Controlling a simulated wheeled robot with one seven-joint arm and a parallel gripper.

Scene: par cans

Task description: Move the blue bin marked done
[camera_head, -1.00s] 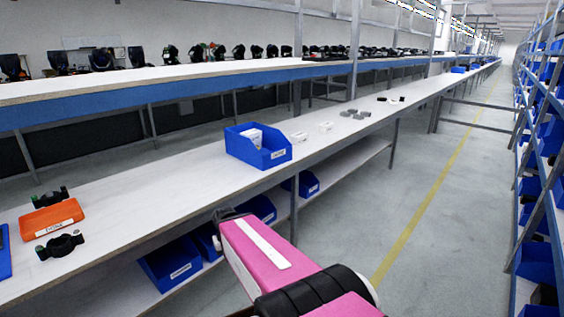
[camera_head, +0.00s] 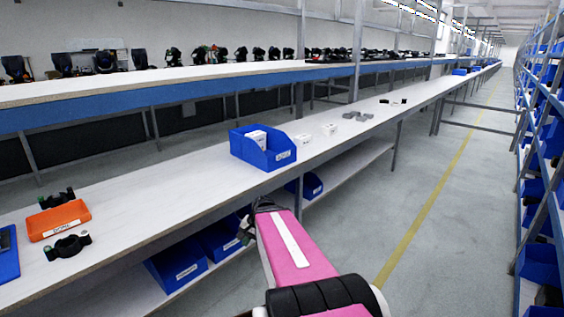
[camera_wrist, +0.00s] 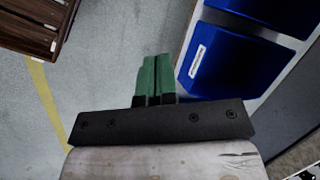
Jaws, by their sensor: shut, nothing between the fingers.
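A blue open-front bin (camera_head: 270,158) stands on the long white workbench, with small white boxes inside. It has a white label on its front, too small to read surely. My gripper (camera_head: 247,228) is in front of the bench edge, lower than the blue bin and nearer to me, apart from it. In the wrist view my gripper's green fingers (camera_wrist: 157,78) are together with nothing between them. That view shows other blue bins (camera_wrist: 228,58) on the right, one with a white label; the bin on the benchtop cannot be made out there.
An orange bin (camera_head: 58,220) with a label and black clamps lie on the near left of the bench (camera_head: 135,200). More blue bins (camera_head: 178,265) stand on its lower shelf. White boxes (camera_head: 302,140) sit right of the blue bin. The aisle floor (camera_head: 390,190) is clear.

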